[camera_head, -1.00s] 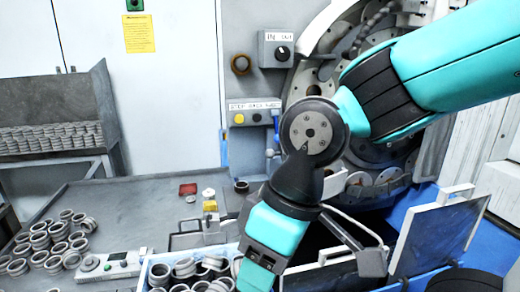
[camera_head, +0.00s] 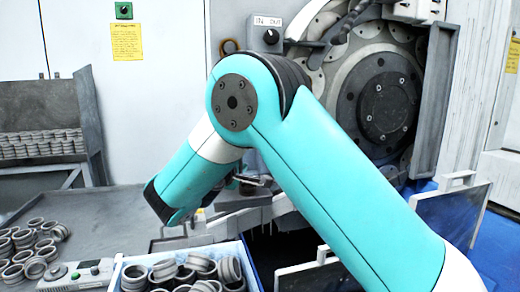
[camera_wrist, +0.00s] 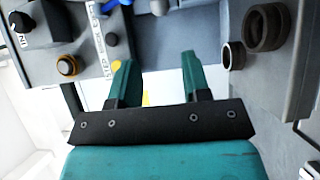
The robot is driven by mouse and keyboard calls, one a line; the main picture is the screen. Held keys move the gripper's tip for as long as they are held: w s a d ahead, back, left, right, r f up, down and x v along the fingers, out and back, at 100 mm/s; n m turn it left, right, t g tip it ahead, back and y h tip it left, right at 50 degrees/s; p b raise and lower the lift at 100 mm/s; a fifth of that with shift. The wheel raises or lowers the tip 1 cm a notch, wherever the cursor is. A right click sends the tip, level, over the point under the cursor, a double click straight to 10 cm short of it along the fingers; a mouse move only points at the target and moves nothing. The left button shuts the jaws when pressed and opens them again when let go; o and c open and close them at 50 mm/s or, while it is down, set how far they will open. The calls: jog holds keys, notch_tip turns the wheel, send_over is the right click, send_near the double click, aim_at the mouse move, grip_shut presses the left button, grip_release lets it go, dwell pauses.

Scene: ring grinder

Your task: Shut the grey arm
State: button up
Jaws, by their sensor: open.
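A tall grey bar (camera_head: 434,100) stands upright at the right side of the round grinder disc (camera_head: 385,108) in the head view. It looks like the grey arm and stands out from the machine face, but I cannot be sure of its exact angle. My gripper (camera_wrist: 157,82) shows in the wrist view with its two green fingers apart and nothing between them. It faces the machine's control panel. In the head view my turquoise arm hides most of the gripper and the lower left of the grinder. The grey arm does not show clearly in the wrist view.
A black knob (camera_wrist: 20,20) and an orange-rimmed button (camera_wrist: 67,66) are on the panel left of my fingers. A blue-white crate of rings (camera_head: 133,277) stands in front. A hinged panel (camera_head: 453,212) stands at right.

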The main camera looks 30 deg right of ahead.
jog(key=p+x, duration=0.4)
jog(key=x, duration=1.2)
jog(key=shift+w+d, duration=0.15)
jog(key=shift+d, duration=0.15)
grip_shut()
